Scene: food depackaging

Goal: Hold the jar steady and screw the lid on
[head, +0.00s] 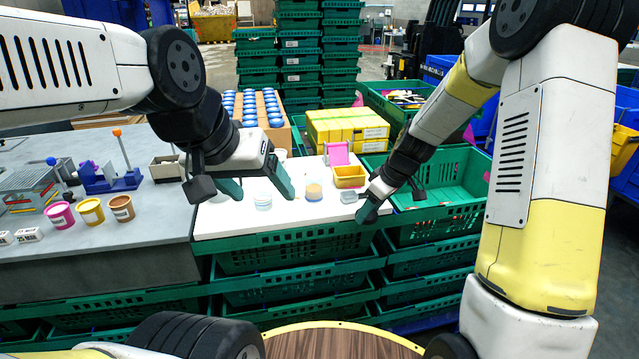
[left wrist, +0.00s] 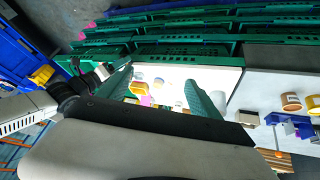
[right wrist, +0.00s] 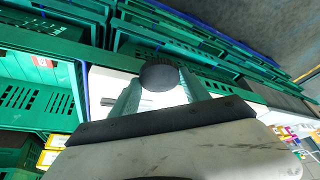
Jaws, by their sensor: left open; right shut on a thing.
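I cannot tell which is the task's jar. The lid is not clear in the head view.
A small grey container (head: 348,197), a yellow bin (head: 349,177) and a pink holder (head: 338,153) stand on the white board (head: 225,222). Green crates (head: 440,228) lie right and below. Brown, yellow and pink cups (head: 122,208) stand on the grey table at left.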

